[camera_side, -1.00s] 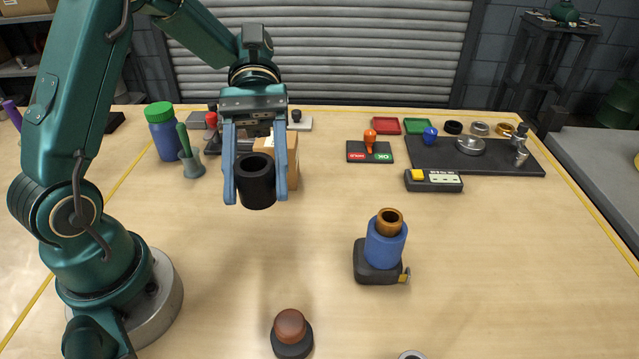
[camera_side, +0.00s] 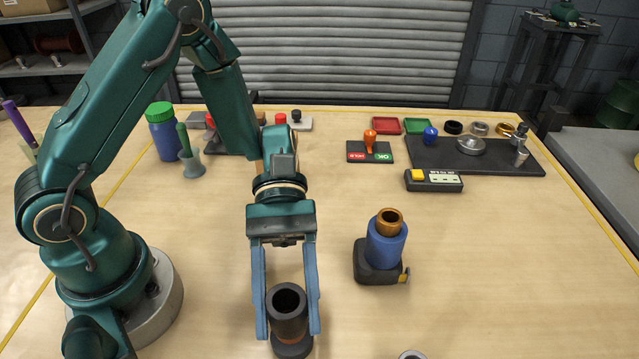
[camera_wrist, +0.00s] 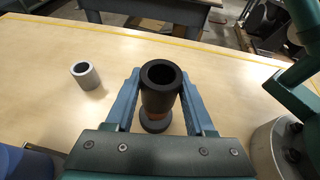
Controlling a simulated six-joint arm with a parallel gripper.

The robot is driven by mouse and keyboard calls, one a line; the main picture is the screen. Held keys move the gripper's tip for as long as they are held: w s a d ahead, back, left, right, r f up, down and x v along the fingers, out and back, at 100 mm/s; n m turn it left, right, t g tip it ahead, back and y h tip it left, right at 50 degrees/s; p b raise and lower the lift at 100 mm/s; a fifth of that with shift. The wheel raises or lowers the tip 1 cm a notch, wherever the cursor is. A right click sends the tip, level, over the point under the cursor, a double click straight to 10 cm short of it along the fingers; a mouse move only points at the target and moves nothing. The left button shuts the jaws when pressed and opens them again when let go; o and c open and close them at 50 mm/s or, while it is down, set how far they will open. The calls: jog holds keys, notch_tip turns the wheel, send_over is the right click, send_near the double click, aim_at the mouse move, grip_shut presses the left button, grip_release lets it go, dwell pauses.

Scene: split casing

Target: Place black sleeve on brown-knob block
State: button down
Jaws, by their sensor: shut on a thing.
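My gripper (camera_side: 288,331) is shut on the black sleeve (camera_side: 289,318), an upright hollow cylinder with its open top showing. The sleeve also shows between the fingers in the wrist view (camera_wrist: 160,97). The brown-knob block has a round dark base (camera_side: 292,351) at the front of the table, directly beneath the sleeve. A thin strip of its brown knob shows between sleeve and base in both views. The sleeve hides the rest of the knob, and I cannot tell whether it is around the knob or just above it.
A blue cylinder with a brown ring on top (camera_side: 386,243) stands on a dark tape measure (camera_side: 378,271) to the right. A grey sleeve (camera_wrist: 85,75) stands nearby, cut off at the side view's bottom edge. Stamps, trays and a dark mat (camera_side: 430,158) lie farther back.

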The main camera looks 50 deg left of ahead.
jog(key=shift+f, duration=0.3)
jog(key=shift+c, duration=1.3)
grip_release()
jog(key=shift+r, duration=0.15)
jog(key=v, duration=1.2)
jog(key=s+a+r+m+t+y, duration=0.4)
jog(key=a+m+t+y, duration=0.2)
jog(key=m+t+y, duration=0.4)
jog(key=t, duration=0.3)
jog(key=shift+s+a+r+m+y, duration=0.2)
jog(key=shift+s+r+m+y, duration=0.2)
